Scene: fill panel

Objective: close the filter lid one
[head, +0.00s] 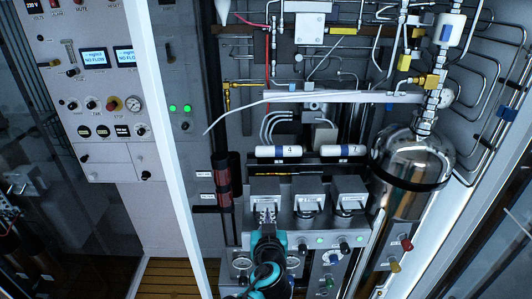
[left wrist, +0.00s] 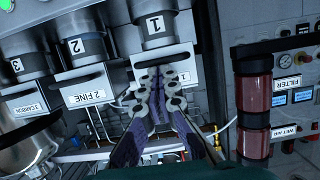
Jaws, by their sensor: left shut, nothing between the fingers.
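Filter one (left wrist: 155,25) is a dark grey cylinder marked 1 at the top of the left wrist view. A pale lid plate (left wrist: 186,56) with a label lies across its near end. I cannot tell whether this lid is fully shut. My left gripper (left wrist: 161,76) is shut and empty, with its purple-and-grey fingers overlapping the lower part of the plate; contact is unclear. In the head view the left gripper (head: 265,218) is in front of the leftmost of three square-topped filter units (head: 265,186), hiding part of it. My right gripper is not in view.
Filter two (left wrist: 89,52), labelled 2 FINE, and filter three (left wrist: 31,67), labelled 3 CARBON, stand beside filter one. Red cylinders (head: 222,180) stand close to the left of the units. A steel tank (head: 410,160) and tubing crowd the right.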

